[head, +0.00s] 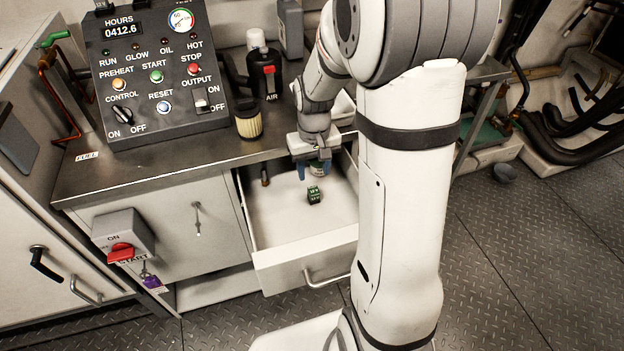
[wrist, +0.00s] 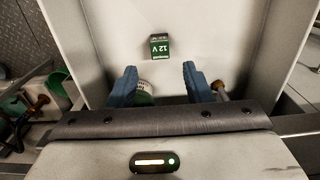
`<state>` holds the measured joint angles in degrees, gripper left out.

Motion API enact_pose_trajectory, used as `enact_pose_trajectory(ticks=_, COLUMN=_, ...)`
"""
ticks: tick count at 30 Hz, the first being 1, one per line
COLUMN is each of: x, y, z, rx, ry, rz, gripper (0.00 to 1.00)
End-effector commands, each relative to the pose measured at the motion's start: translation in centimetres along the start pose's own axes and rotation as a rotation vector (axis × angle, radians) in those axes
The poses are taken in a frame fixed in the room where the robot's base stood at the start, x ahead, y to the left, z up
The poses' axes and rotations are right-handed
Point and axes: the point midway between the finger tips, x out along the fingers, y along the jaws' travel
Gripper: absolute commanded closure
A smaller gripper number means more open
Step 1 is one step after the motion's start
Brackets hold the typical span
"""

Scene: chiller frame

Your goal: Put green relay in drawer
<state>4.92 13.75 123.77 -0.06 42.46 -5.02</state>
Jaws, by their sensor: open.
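The green relay (head: 314,195), a small block, lies on the white floor of the open drawer (head: 306,262). In the wrist view the relay (wrist: 159,47) shows its "12 V" label and lies beyond the fingertips. My gripper (head: 314,170) hangs over the back part of the drawer with its blue fingers apart. In the wrist view the gripper (wrist: 159,72) is open with nothing between its fingers, and the relay is clear of both.
A round green and white item (wrist: 145,94) and a brass-tipped item (head: 264,176) are at the drawer's back. On the bench stand the control panel (head: 158,75), a yellow filter (head: 248,120) and a black air canister (head: 265,75). The drawer's front floor is clear.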

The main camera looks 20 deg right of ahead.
Motion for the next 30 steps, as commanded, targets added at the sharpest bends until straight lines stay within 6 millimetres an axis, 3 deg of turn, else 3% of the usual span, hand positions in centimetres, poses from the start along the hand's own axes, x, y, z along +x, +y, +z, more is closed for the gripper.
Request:
enact_pose_trajectory(ticks=3, x=-2.5, y=0.0, z=-0.1, rx=0.0, ry=0.004, rz=0.0, gripper=0.55)
enact_pose_trajectory(ticks=10, x=-4.8, y=0.0, z=0.1, rx=0.001, ry=0.003, rz=0.0, gripper=0.55)
enact_pose_trajectory(ticks=14, x=-6.4, y=-0.4, z=1.6, rx=0.0, ry=0.022, rz=0.001, gripper=0.55)
enact_pose_trajectory(ticks=21, x=-10.4, y=-1.9, z=8.7, rx=0.0, ry=0.108, rz=0.003, gripper=0.55)
enact_pose_trajectory(ticks=27, x=-11.6, y=-2.8, z=13.9, rx=0.001, ry=0.164, rz=0.0, gripper=0.55)
enact_pose_trajectory(ticks=30, x=-11.7, y=-3.2, z=15.4, rx=0.003, ry=0.179, rz=-0.001, gripper=0.55)
